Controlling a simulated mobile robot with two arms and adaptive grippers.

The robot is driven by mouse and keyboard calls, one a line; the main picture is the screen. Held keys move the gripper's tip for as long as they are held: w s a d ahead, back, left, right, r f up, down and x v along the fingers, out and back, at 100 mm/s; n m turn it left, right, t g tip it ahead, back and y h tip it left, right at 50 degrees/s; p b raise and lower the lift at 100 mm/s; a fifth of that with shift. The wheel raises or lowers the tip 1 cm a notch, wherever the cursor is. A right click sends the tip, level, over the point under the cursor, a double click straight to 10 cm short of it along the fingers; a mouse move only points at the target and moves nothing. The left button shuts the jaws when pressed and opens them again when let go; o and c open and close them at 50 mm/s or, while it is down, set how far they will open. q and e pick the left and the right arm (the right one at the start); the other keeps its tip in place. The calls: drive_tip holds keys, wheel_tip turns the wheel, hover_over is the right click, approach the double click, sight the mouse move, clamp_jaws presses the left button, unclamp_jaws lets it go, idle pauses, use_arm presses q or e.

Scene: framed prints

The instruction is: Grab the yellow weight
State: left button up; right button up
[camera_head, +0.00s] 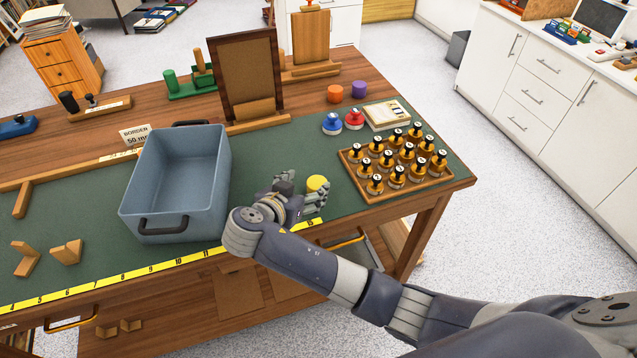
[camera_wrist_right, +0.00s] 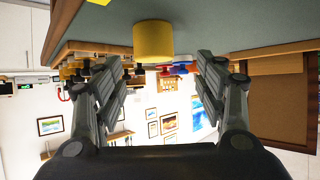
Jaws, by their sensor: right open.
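The yellow weight (camera_head: 317,183) is a short cylinder standing on the green mat near the table's front edge, right of the grey-blue bin. My right gripper (camera_head: 301,191) is low over the mat beside it, its fingers pointing toward it. In the right wrist view the yellow weight (camera_wrist_right: 153,40) shows between the two spread fingers of my right gripper (camera_wrist_right: 158,66), near their tips. The gripper is open and not closed on it. In the head view a finger hides part of the weight's lower side. My left gripper is not in view.
The grey-blue bin (camera_head: 140,190) stands left of the gripper. A wooden tray (camera_head: 360,188) of several amber bottles is to the right. Blue (camera_head: 332,124) and red (camera_head: 353,119) knobbed weights, plus orange (camera_head: 335,93) and purple (camera_head: 359,89) cylinders, stand behind. A yellow ruler (camera_head: 170,264) runs along the front edge.

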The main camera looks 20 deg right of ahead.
sight(317, 182)
drive_tip(key=shift+w+d+f, duration=0.15)
drive_tip(key=shift+w+d, duration=0.05)
drive_tip(key=shift+w, duration=0.05)
drive_tip(key=shift+w+d+f, duration=0.15)
drive_tip(key=shift+d, duration=0.05)
drive_tip(key=shift+w+d+f+p, duration=0.3)
drive_tip(key=shift+d+f+p, duration=0.1)
drive_tip(key=shift+d, duration=0.1)
drive_tip(key=shift+w+d+f+p, duration=0.25)
drive_tip(key=shift+d+p, duration=0.1)
drive_tip(key=shift+d, duration=0.1)
drive_tip(key=x, duration=0.2)
drive_tip(key=shift+w+d+f, duration=0.15)
drive_tip(key=shift+f, duration=0.3)
drive_tip(key=shift+c, duration=0.2)
drive_tip(key=c, duration=1.4)
drive_tip(key=shift+r, duration=0.15)
clamp_jaws()
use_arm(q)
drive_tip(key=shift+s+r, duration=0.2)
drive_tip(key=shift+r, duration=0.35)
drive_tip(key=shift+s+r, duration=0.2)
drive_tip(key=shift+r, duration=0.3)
use_arm(e)
drive_tip(key=shift+w+r, duration=0.1)
